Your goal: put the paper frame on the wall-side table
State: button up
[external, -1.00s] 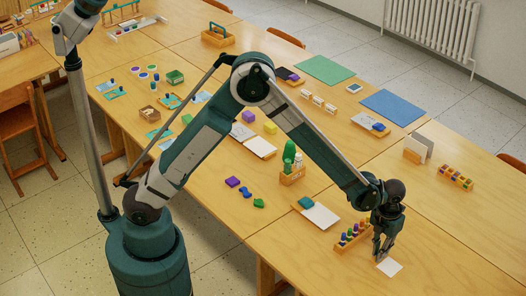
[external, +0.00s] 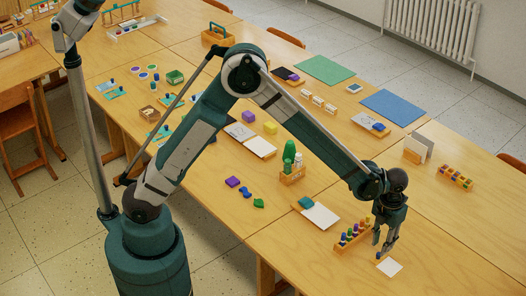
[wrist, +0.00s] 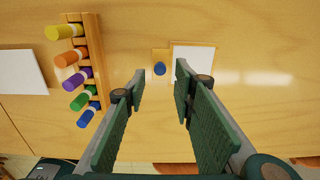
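A small white sheet with a wooden strip and a blue knob, which looks like the paper frame (external: 390,268), lies flat on the near table. In the wrist view its white sheet (wrist: 194,66) is right of the blue knob (wrist: 159,68). My gripper (external: 382,247) is just above it, pointing down. In the wrist view my gripper (wrist: 159,83) is open and empty, its fingers apart with the knob showing beyond the gap. The far row by the radiator, which looks like the wall-side table (external: 465,222), has bare wood at its right part.
A rack of coloured pegs (external: 352,234) stands close left of my gripper. A white sheet with a teal block (external: 322,217) lies behind it. On the far row are a card holder (external: 418,149), a peg rack (external: 456,177) and a blue mat (external: 392,106).

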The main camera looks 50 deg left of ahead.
notch_tip(320, 180, up, 8)
jog(key=p, duration=0.1)
jog(key=shift+f, duration=0.25)
dwell(0.5)
jog(key=shift+a+r, duration=0.1)
jog(key=shift+a, duration=0.05)
jog(key=s+a+r+n+t, duration=0.1)
jog(key=a+r+n, duration=0.5)
jog(key=a, duration=0.4)
jog(key=s+a+r+n+t+h, duration=0.1)
jog(key=s+a+r+n, duration=0.1)
jog(key=a+r+n, duration=0.55)
jog(key=s+a+r+n+t, duration=0.1)
jog(key=a+r+n, duration=0.3)
jog(key=a, duration=0.8)
jog(key=s+a+r+n+t, duration=0.1)
jog(key=s+a+n+t, duration=0.1)
jog(key=s+a+n, duration=0.7)
jog(key=s+a+r+n+t+y, duration=0.1)
jog(key=s+a+n+t, duration=0.1)
jog(key=s+a+n, duration=0.7)
jog(key=a, duration=0.4)
jog(key=shift+s+a+r, duration=0.25)
jog(key=shift+a+r, duration=0.1)
jog(key=shift+r, duration=0.05)
